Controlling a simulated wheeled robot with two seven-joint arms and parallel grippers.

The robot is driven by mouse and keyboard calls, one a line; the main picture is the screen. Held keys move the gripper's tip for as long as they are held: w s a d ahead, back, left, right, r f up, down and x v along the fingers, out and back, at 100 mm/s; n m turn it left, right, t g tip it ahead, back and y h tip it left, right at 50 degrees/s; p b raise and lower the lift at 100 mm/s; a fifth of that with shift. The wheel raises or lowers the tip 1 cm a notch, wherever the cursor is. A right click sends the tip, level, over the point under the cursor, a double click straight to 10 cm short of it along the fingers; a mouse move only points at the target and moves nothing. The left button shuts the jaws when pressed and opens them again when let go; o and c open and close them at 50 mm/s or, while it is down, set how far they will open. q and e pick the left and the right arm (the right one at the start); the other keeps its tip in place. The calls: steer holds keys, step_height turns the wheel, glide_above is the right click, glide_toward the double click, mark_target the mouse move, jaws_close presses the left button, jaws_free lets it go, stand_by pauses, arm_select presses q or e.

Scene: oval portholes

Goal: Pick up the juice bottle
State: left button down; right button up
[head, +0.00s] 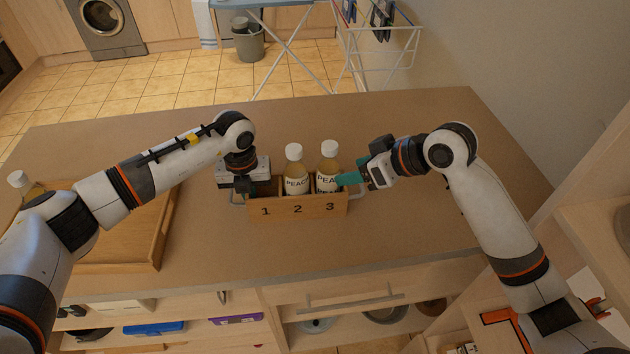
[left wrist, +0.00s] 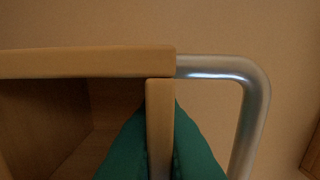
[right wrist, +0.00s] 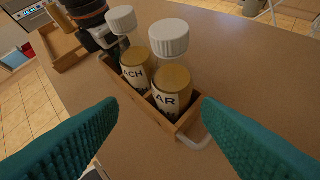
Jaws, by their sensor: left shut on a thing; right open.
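A wooden caddy (head: 270,210) with slots numbered 1, 2 and 3 stands on the counter. A juice bottle labelled PEACH (head: 295,172) stands upright in slot 2. A similar bottle (head: 328,166), labelled PEAR in the right wrist view (right wrist: 170,92), stands upright in slot 3. Both have white caps and amber contents. That gripper is shut on the caddy's left end wall, by the metal handle (left wrist: 248,100). My right gripper (head: 350,180) is open, to the right of the slot 3 bottle, with its fingers pointing toward it.
A wooden tray (head: 162,232) lies on the counter at left, partly behind my left arm. Another white-capped bottle (head: 18,179) shows at the far left edge, its label hidden. The counter (head: 430,220) behind and right of the caddy is clear. Open shelves are below.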

mark_target(329, 147)
steer(key=w+a+r+m+h, duration=0.1)
steer(key=a+r+m+h, duration=0.6)
steer(key=r+m+h, duration=0.4)
steer(key=f, duration=0.2)
steer(key=w+f+m+y, duration=0.1)
steer(key=f, duration=0.1)
steer(key=w+f+y, duration=0.1)
steer(key=f, duration=0.2)
steer(key=shift+w+d+g, duration=0.25)
steer(key=shift+g, duration=0.05)
steer(key=shift+d+x, duration=0.15)
steer(key=shift+x, duration=1.2)
steer(key=shift+d+x, duration=0.1)
steer(key=shift+x, duration=1.3)
steer(key=shift+r, duration=0.15)
jaws_close()
